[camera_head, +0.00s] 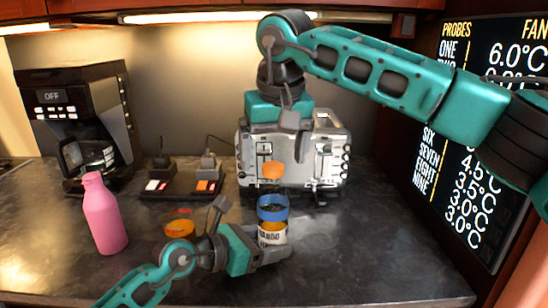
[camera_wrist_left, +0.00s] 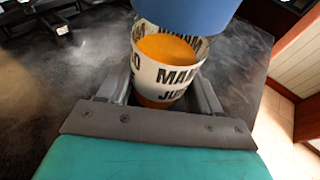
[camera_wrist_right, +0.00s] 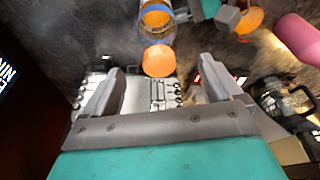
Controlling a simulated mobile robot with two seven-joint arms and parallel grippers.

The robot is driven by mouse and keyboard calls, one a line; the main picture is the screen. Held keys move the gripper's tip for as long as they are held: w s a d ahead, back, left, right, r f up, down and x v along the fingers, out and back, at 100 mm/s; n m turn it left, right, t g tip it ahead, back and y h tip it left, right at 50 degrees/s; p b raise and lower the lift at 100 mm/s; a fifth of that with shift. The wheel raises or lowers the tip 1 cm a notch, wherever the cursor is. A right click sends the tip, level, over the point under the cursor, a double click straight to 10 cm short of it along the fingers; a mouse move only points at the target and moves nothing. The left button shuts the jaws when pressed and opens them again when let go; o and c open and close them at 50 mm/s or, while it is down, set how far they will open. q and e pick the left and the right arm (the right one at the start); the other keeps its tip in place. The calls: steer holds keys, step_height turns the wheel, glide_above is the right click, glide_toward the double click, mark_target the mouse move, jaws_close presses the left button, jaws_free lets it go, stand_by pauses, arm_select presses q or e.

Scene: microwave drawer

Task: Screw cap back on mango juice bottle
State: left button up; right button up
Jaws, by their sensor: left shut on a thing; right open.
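The mango juice bottle (camera_head: 272,236) stands upright on the counter, with a white lettered label and a blue band. It also shows in the left wrist view (camera_wrist_left: 165,82). My left gripper (camera_head: 268,254) is shut around its lower part. An orange cap-like disc (camera_head: 273,170) shows above the bottle, in line with it. I cannot tell whether it touches the bottle's mouth. My right gripper (camera_head: 290,135) is open, pointing down above the disc. In the right wrist view, the orange disc (camera_wrist_right: 158,60) appears between and just beyond the fingertips.
A pink bottle (camera_head: 103,215) stands at the left. A small orange item (camera_head: 180,228) is on the counter left of the juice bottle. A silver toaster (camera_head: 325,150) is behind, and a coffee maker (camera_head: 80,115) at the back left. The front right counter is clear.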

steer(key=shift+r, duration=2.4)
arm_select(q)
steer(key=o, duration=0.9)
steer(key=v, duration=1.2)
steer(key=shift+s, duration=0.1)
